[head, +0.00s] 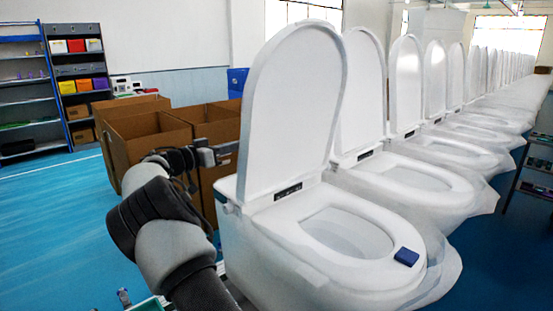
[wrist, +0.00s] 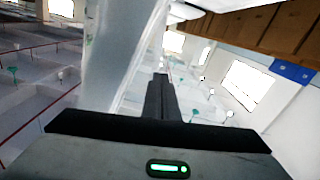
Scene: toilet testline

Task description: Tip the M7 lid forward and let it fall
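The nearest toilet (head: 270,245) has its white lid (head: 292,105) raised upright, leaning slightly back; I take it as the M7 lid, though no M7 mark is readable. Its seat (head: 395,240) is down, with a small blue block (head: 406,257) on the front rim. My gripper (head: 228,151) is on the back side of the lid, at its lower left edge. In the wrist view the fingers (wrist: 161,95) are together with nothing between them, and the lid (wrist: 128,55) rises as a pale slab just beyond them. I cannot tell whether they touch it.
More toilets with raised lids (head: 365,90) stand in a row receding right. Cardboard boxes (head: 150,140) stand behind my gripper. Shelves (head: 30,90) with colored bins are at the far left. Blue floor (head: 50,220) is open at left. A dark rack (head: 535,165) stands at right.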

